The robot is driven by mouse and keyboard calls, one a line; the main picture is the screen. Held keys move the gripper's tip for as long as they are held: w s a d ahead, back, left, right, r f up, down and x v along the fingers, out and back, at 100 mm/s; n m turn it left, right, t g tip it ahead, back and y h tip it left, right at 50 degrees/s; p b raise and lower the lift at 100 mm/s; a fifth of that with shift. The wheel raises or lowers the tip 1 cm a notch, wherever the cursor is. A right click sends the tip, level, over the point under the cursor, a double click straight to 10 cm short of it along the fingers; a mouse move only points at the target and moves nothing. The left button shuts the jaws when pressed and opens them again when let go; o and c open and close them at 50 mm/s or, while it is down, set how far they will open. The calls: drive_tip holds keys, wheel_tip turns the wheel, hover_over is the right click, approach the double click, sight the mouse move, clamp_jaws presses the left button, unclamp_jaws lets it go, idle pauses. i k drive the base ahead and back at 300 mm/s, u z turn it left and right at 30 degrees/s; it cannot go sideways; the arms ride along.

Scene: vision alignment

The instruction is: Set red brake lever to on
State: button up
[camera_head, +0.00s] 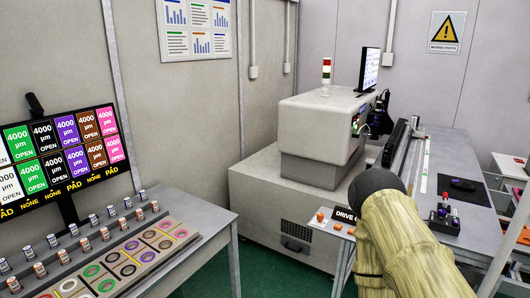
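I cannot clearly make out a red brake lever. A small dark control box (445,223) stands on the grey table at the right, with short upright levers or knobs on it, one of them reddish. They are too small to tell which is the brake lever or how it is set. My arm, in a yellowish cover with a dark rounded end, rises at the lower middle right, left of this box. My gripper is not visible.
A large pale machine (320,128) with a monitor stands in the middle. A table (212,228) with coloured rings and small jars is at the left, below a coloured display (62,158). A "DRIVE" sign (345,214) stands beside my arm. Green floor shows between the tables.

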sight(445, 204)
drive_tip(key=z, duration=0.4)
drive_tip(key=i, duration=0.85)
drive_tip(key=z, duration=0.3)
